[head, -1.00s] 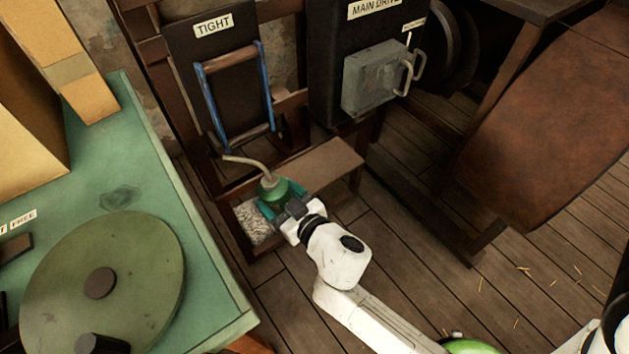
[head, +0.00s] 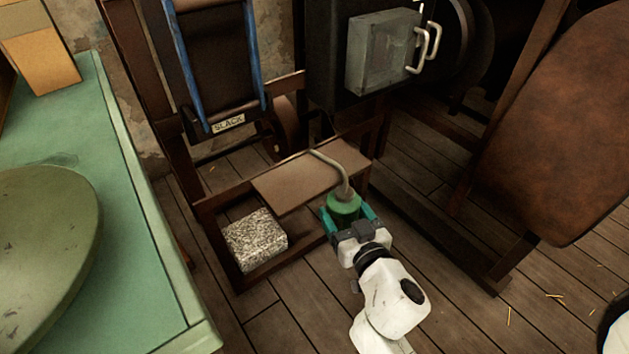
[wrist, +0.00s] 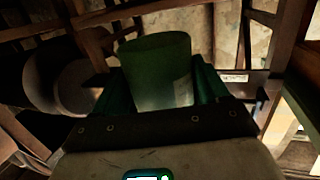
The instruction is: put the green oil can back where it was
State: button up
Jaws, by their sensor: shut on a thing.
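The green oil can (head: 343,208) has a round body and a long curved grey spout. My gripper (head: 347,218) is shut on its body, with a teal finger on each side. In the head view the can is in front of the right part of the low brown shelf board (head: 308,180), its spout reaching back over the board. I cannot tell how high the can is above the frame. In the wrist view the can's green body (wrist: 157,70) stands between the fingers, and its spout is hidden.
A speckled stone block (head: 255,240) sits in the low frame's left part. A green table (head: 130,230) with a round disc stands at left. A dark cabinet with a grey switch box (head: 382,52) is behind. A brown leather-like surface (head: 560,130) is at right. Floor in front is clear.

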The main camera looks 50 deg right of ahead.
jog(key=p+x, duration=0.1)
jog(key=x, duration=0.4)
jog(key=r+p+x, duration=0.1)
jog(key=x, duration=0.3)
jog(key=p+x, duration=0.1)
jog(key=x, duration=0.4)
jog(key=shift+w+d+r, duration=0.3)
jog(key=x, duration=0.2)
jog(key=shift+w+d+r, duration=0.15)
jog(key=shift+w+d, duration=0.1)
jog(key=shift+w, duration=0.1)
jog(key=shift+w+d+f+b, duration=0.2)
jog(key=shift+f+b, duration=0.15)
jog(key=shift+f, duration=0.25)
jog(key=shift+a+f, duration=0.15)
jog(key=shift+f, duration=0.1)
jog(key=shift+f+b, duration=0.15)
jog(key=shift+b, duration=0.2)
jog(key=o, duration=1.2)
jog(key=shift+c, duration=0.2)
